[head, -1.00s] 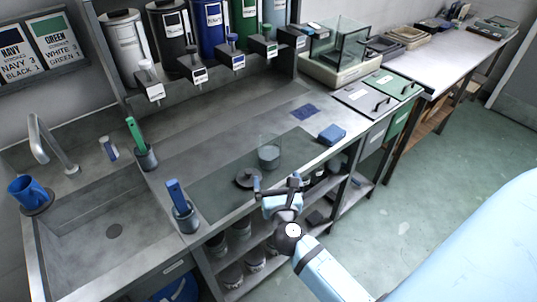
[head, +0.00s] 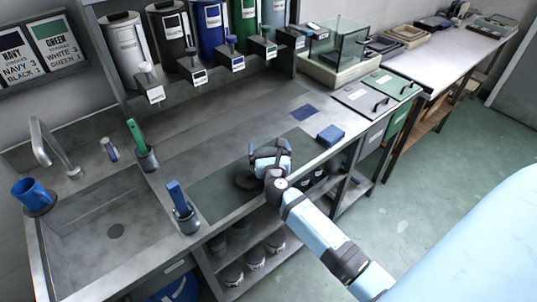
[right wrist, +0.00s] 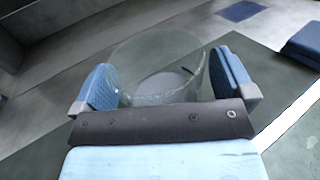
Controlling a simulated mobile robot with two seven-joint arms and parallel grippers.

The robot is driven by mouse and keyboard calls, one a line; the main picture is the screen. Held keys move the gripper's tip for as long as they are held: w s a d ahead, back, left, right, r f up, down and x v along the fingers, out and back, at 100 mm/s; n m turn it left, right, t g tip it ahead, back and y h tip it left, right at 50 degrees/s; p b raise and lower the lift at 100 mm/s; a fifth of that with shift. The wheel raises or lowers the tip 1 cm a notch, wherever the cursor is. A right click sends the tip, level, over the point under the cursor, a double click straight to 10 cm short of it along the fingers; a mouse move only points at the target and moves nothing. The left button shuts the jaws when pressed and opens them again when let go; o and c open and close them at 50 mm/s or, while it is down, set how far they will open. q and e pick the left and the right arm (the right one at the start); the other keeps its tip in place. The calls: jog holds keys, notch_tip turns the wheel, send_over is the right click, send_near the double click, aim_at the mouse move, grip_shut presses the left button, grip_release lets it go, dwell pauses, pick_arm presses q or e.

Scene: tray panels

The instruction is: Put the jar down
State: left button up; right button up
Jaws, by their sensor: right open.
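The jar (right wrist: 160,58) is clear glass and stands upright on the dark mat in the right wrist view. My right gripper (right wrist: 163,82) is open, with one blue-padded finger on each side of the jar. I cannot tell whether either pad touches the glass. In the head view my right gripper (head: 269,153) is over the dark mat (head: 215,192) and hides most or all of the jar. My left gripper is not in view.
A blue sponge-like block (head: 331,134) lies right of the mat, and a flat navy square (head: 305,111) lies behind it. A holder with a blue-handled tool (head: 184,212) stands at the counter's front left. The sink (head: 105,225) is farther left.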

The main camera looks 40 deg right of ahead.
jog(key=shift+r, duration=0.1)
jog(key=c, duration=1.3)
